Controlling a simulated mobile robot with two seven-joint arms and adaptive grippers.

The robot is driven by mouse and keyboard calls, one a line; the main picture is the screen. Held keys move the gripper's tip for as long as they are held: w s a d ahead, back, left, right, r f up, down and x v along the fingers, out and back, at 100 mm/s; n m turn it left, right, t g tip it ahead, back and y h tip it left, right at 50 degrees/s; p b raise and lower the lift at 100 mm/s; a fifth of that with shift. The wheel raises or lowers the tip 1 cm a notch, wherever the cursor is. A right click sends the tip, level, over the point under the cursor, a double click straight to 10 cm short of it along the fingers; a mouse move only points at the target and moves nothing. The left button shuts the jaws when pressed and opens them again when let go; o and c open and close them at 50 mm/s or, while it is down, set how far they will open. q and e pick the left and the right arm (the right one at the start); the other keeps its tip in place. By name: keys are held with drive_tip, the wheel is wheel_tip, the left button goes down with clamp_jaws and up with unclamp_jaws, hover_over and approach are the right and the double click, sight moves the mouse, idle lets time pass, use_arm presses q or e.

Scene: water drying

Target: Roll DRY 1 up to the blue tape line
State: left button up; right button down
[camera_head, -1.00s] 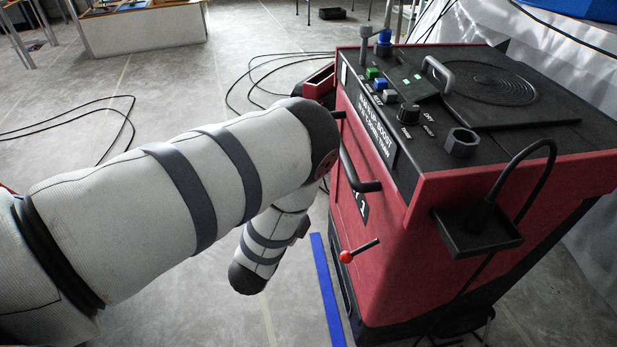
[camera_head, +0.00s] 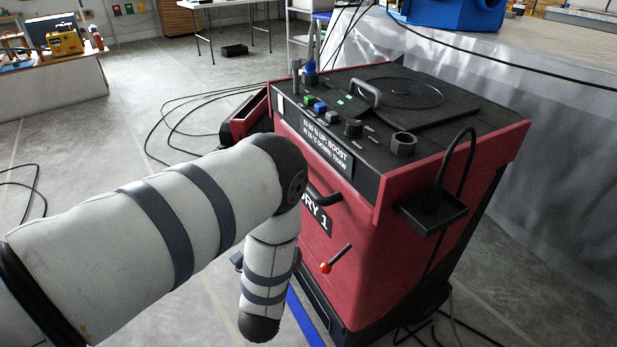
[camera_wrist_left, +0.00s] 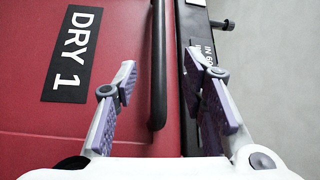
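DRY 1 (camera_head: 350,225) is a red, boxy machine with a black control top, standing upright on the floor. Its black and white label (camera_wrist_left: 68,53) shows in the left wrist view. The blue tape line (camera_head: 304,320) lies on the floor along the machine's front base, partly hidden by my left arm. My left gripper (camera_wrist_left: 160,75) is open, with one finger on each side of the machine's black bar handle (camera_wrist_left: 158,100); I cannot tell whether they touch it. In the head view my left arm hides this gripper. My right gripper is not in view.
A red-knobbed lever (camera_head: 326,267) sticks out from the machine's front. Black cables (camera_head: 160,135) lie on the floor behind it. A grey-draped table (camera_head: 560,150) stands close on the right. Floor at the left is mostly clear, with a bench (camera_head: 55,85) farther back.

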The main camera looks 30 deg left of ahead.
use_arm(q)
drive_tip(key=x, duration=1.2)
drive_tip(key=shift+w+b, duration=0.2)
drive_tip(key=shift+b, duration=0.2)
drive_tip(key=shift+d, duration=0.1)
clamp_jaws()
drive_tip(key=shift+s, duration=0.1)
